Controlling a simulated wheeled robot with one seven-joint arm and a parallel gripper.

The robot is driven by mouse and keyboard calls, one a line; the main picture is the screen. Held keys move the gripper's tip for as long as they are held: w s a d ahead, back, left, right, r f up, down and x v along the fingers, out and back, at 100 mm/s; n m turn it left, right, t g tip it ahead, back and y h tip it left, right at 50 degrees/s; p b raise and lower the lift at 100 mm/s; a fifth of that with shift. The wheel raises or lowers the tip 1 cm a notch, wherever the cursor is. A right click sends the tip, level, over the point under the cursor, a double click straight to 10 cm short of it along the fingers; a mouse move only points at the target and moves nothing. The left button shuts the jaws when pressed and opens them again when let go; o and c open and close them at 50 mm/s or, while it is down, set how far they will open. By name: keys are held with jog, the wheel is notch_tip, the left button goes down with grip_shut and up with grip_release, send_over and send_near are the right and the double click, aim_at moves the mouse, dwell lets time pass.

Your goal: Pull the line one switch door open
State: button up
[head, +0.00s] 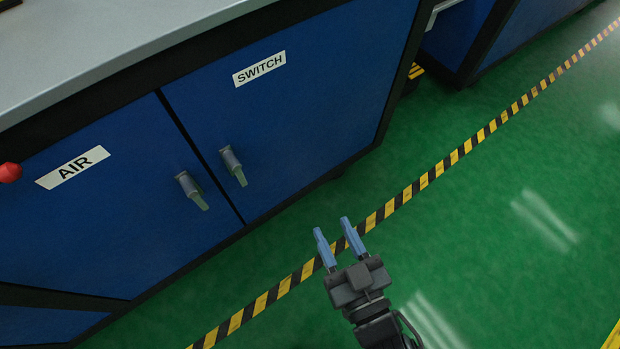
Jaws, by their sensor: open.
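The blue switch door (310,110) has a white SWITCH label (259,69) and appears shut, flush with the cabinet front. Its grey handle (233,166) stands out near the door's left edge, beside a dark gap. My gripper (334,228) is open and empty, with two blue fingers pointing toward the cabinet. It is to the lower right of the switch handle in the head view, apart from it and over the floor.
A blue AIR door (95,200) with its own handle (191,190) adjoins on the left. A red knob (10,172) shows at the left edge. The grey worktop (110,45) lies above. Yellow-black tape (405,194) crosses the green floor, which is clear to the right.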

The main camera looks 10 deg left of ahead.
aim_at(242, 179)
jog(key=w+a+f+n+y+b, duration=0.1)
jog(key=w+a+f+b, duration=0.1)
jog(key=a, duration=0.5)
jog(key=w+a+f+n+g+y+b, duration=0.1)
jog(key=w+a, duration=0.3)
jog(key=a, duration=0.4)
jog(key=w+a+f+n+g+y+b, duration=0.1)
jog(key=w+a+f+b, duration=0.2)
jog(key=a, duration=0.4)
jog(key=shift+w+a+f+y+b, duration=0.1)
jog(key=shift+w+a+y+b, duration=0.15)
jog(key=shift+w+b, duration=0.2)
jog(key=shift+s, duration=0.1)
grip_shut()
